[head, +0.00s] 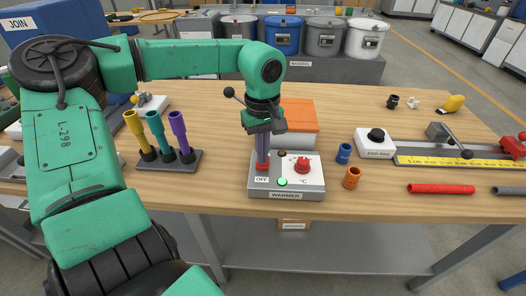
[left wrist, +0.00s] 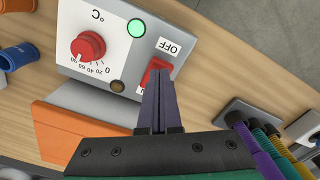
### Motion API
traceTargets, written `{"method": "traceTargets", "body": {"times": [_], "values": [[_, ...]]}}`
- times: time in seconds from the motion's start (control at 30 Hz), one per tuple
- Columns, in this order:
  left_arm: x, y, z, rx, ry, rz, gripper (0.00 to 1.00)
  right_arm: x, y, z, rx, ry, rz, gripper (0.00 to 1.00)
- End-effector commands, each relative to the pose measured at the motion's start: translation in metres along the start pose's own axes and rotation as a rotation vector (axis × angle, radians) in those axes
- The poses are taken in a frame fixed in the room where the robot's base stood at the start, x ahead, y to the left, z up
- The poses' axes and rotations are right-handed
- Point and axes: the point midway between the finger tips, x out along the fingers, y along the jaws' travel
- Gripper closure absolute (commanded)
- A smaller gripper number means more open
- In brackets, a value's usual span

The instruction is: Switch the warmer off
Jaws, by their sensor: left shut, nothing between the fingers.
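The warmer (head: 314,186) is a grey box on the bench with a white panel. On the panel are a red temperature knob (head: 302,166), a lit green lamp (head: 282,182) and a red rocker switch (left wrist: 160,66). The OFF label (left wrist: 168,46) is beside one end of the switch. The label at the other end is mostly hidden by my fingers. A brown lamp (left wrist: 117,87) looks unlit. My left gripper (head: 262,166) points down, shut and empty, with its fingertips (left wrist: 158,75) at the switch. I cannot tell whether they touch it. My right gripper is not in view.
An orange-topped block (head: 300,113) stands behind the warmer. A rack (head: 170,160) with yellow, teal and purple tools stands left. Blue (head: 343,153) and orange (head: 352,177) pipe pieces and a black-knobbed box (head: 375,145) are right. Bare wood lies in front.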

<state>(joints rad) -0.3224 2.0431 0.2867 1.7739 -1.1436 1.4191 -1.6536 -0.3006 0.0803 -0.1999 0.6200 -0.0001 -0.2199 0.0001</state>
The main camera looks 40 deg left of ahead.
Motion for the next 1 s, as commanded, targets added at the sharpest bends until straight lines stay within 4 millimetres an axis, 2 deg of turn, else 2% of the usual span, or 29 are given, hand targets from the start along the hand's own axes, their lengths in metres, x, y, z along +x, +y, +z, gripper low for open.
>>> {"method": "traceTargets", "body": {"times": [1.0], "values": [[0.016,0.0,0.0,0.0,0.001,-0.001,1.0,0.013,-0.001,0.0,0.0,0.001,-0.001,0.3]]}}
